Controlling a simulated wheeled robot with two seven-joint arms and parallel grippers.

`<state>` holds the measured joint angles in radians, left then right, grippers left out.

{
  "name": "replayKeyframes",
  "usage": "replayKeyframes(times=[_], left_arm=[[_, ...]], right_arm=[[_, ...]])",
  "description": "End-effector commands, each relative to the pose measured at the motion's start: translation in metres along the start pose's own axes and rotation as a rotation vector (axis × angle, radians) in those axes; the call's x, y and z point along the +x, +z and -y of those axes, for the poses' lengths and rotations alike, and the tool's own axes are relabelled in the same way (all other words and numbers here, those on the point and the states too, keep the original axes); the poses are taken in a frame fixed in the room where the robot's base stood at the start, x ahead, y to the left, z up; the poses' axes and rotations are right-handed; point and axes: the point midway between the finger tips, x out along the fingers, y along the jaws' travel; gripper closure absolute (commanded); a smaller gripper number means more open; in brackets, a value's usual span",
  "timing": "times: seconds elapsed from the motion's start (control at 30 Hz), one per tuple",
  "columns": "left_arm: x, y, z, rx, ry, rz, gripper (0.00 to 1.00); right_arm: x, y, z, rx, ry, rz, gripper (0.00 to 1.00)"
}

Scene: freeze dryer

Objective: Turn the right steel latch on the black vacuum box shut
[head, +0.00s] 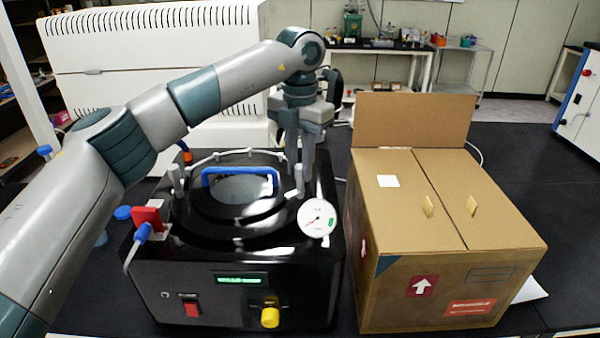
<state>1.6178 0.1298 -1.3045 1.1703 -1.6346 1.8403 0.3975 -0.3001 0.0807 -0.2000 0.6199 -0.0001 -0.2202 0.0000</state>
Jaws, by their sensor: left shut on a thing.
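The black vacuum box (240,266) stands on the dark bench, with a round lid that has a blue handle (240,171). The right steel latch (299,184) stands at the right side of the lid, just behind the dial gauge. My left arm reaches across from the left, over the box. My left gripper (298,166) points down at this latch and is shut on its upper part; the fingers hide some of the latch. A second steel latch (175,181) stands upright at the left of the lid. My right gripper is not in view.
A white dial gauge (317,218) sits close in front of the right latch. A cardboard box (440,240) with a raised back flap stands close to the right. A red valve handle (147,217) is at the left. A white machine (150,60) stands behind.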

Motion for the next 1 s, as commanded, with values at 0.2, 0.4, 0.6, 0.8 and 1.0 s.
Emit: replayKeyframes(times=[0.2, 0.4, 0.6, 0.8, 1.0], left_arm=[[-0.001, 0.001, -0.001, 0.203, 0.003, 0.004, 1.00], [-0.001, 0.001, -0.001, 0.392, 0.002, 0.005, 1.00], [-0.002, 0.001, -0.002, 0.578, 0.003, 0.005, 1.00], [-0.002, 0.001, -0.002, 0.735, 0.002, 0.004, 1.00], [-0.003, 0.001, -0.002, 0.839, 0.002, 0.005, 1.00]], right_arm=[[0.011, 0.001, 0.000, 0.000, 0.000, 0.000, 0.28], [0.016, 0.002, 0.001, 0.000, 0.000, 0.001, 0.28], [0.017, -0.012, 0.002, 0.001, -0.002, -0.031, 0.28], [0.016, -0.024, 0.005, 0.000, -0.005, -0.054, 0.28], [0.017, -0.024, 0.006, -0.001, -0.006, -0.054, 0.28]])
